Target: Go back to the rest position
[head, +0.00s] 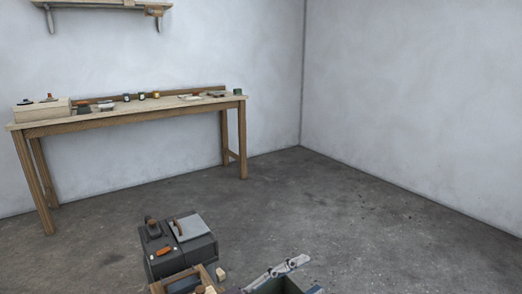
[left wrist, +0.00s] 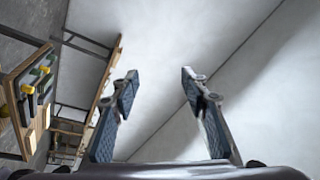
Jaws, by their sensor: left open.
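My left gripper (left wrist: 159,76) shows in the left wrist view. Its two dark padded fingers stand wide apart with nothing between them, and pale wall shows behind them. In the head view I cannot clearly make out either gripper. My right gripper does not show in the left wrist view.
A long wooden workbench (head: 130,119) with small items stands along the left wall. A shelf (head: 100,4) hangs above it. Dark boxes (head: 183,256) with tools on top stand low at the bottom centre, beside a green-lined open bin (head: 279,286). The floor (head: 350,210) at right is clear.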

